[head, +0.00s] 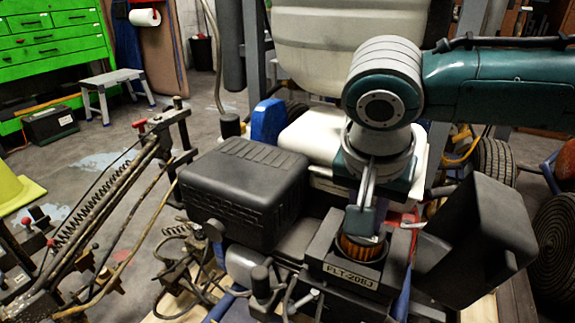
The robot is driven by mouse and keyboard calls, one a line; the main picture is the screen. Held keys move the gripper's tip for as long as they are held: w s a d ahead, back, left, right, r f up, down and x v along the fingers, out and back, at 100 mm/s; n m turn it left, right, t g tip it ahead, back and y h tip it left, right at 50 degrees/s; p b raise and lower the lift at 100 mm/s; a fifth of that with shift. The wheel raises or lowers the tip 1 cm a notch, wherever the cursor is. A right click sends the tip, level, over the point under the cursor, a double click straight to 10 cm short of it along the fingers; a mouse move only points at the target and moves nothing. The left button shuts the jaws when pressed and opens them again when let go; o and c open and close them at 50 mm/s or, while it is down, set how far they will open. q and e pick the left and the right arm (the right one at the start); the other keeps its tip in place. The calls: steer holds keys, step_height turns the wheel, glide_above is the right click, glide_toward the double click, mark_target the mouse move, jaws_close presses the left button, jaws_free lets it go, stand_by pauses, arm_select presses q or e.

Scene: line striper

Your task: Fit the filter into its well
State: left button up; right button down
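The filter (358,248) is a round, pleated, amber-orange cartridge. It is in the mouth of its well, with its upper part showing above the round opening; its lower part is hidden. The well is in a dark grey housing (347,272) marked with letters like "FLT-2010J". My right gripper (363,222) comes down from above, with its fingers at the top of the filter. It appears shut on the filter, though I see the fingers nearly edge-on. I cannot tell whether the filter is fully seated. My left gripper is not in view.
A dark open lid or panel (480,240) stands tilted just right of the housing. A black ribbed engine cover (243,185) is to the left. Levers and hoses (190,270) crowd the front left. A pale tank (345,45) is behind.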

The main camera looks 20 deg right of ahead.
steer(key=c, duration=0.7)
jaws_free()
steer(key=shift+f, duration=0.1)
steer(key=shift+o, duration=0.5)
steer(key=shift+o, duration=1.2)
steer(key=p+v, duration=0.7)
steer(key=p, duration=0.2)
steer(key=shift+w+p, duration=0.1)
steer(key=shift+p, duration=0.3)
